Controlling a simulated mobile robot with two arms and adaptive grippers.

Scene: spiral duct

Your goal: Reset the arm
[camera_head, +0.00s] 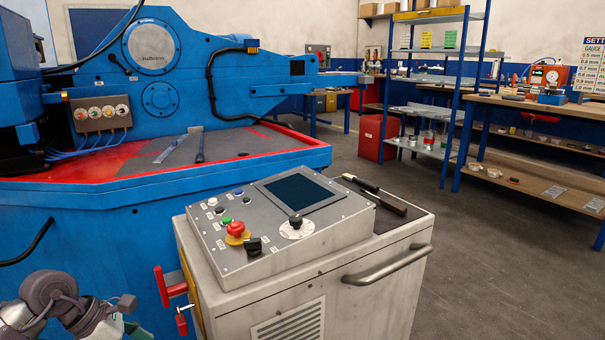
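My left arm and gripper (118,316) show at the bottom left corner, low in front of the blue machine and left of the grey console. The grey and dark links are cut by the picture's edge, and I cannot make out the fingers clearly. I see nothing held there. My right arm and gripper are not in view. The console (215,268) has a sloped panel with a dark screen (292,192), a red mushroom button (236,229) on a yellow ring, a green button (226,220) and a black-knobbed selector (296,222).
The large blue machine (230,75) with a red-edged bed (75,178) fills the left. Red handles (171,287) stick out at the console's left side. Tools (384,197) lie on its top right. Blue shelving (425,110) and a workbench (540,105) stand behind. Grey floor at right is clear.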

